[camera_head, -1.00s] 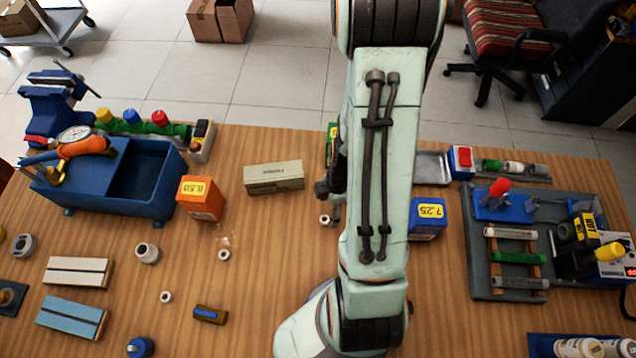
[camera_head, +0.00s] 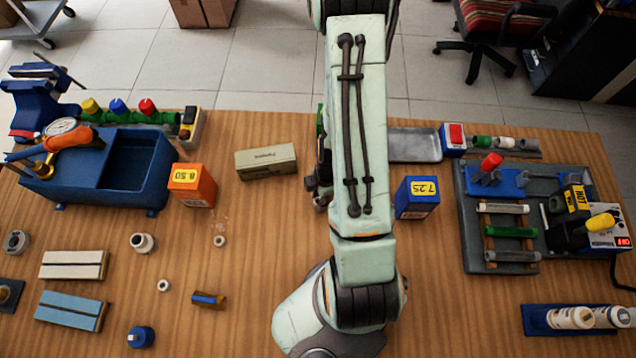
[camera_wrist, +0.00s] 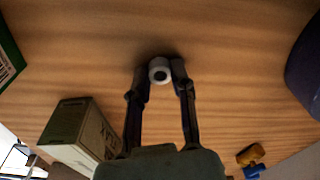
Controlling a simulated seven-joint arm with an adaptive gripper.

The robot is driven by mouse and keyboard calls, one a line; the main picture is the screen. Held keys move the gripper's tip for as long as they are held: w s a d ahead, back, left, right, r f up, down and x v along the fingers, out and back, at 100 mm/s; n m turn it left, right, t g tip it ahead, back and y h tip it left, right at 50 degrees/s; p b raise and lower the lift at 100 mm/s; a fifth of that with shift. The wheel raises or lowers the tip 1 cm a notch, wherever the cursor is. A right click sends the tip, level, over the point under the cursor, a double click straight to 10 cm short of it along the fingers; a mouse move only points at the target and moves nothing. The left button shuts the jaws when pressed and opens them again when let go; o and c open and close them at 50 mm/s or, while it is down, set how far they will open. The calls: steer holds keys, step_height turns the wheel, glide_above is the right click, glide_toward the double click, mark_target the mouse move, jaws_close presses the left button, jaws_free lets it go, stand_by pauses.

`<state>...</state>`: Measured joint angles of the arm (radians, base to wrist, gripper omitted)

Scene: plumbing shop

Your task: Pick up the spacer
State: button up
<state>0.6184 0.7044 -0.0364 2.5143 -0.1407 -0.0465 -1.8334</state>
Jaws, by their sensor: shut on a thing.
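In the head view my gripper (camera_head: 321,198) is mostly hidden by my arm, and I cannot make out the held spacer there.
Similar loose rings (camera_head: 219,241) (camera_head: 163,286) lie to the left. A cream box (camera_head: 266,161) and an orange box (camera_head: 193,186) stand left of my arm, a blue box (camera_head: 416,198) right of it. A blue bin (camera_head: 140,175) is further left.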

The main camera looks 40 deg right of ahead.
step_height(320, 180, up, 10)
steer(key=m, duration=0.1)
steer(key=shift+s, duration=0.2)
stand_by(0.5)
steer(key=shift+a+r, duration=0.1)
